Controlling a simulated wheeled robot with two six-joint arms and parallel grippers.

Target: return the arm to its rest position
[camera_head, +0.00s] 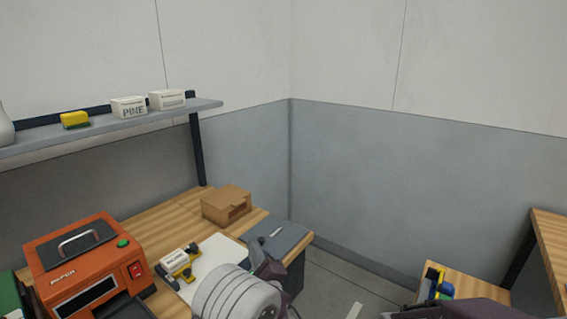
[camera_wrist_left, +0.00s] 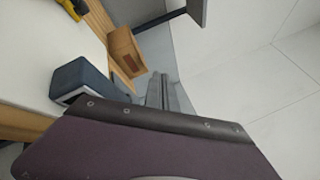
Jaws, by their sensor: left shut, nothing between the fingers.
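My left arm comes in at the bottom of the head view, with a white ribbed wrist and a dark left gripper (camera_head: 268,264) in front of the bench's right end. The gripper is shut and empty. In the left wrist view its dark fingers (camera_wrist_left: 165,92) lie together beyond the purple housing, apart from the brown box (camera_wrist_left: 125,50). My right gripper does not show; a dark purple part at the bottom right edge of the head view looks like my right arm.
The wooden bench (camera_head: 165,212) holds an orange machine (camera_head: 82,262), a small yellow-and-white device (camera_head: 178,262), a white sheet (camera_head: 217,254), the brown box (camera_head: 227,205) and a grey pad (camera_head: 276,240). A shelf (camera_head: 180,109) hangs above. A second bench (camera_head: 548,235) stands right; floor shows between.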

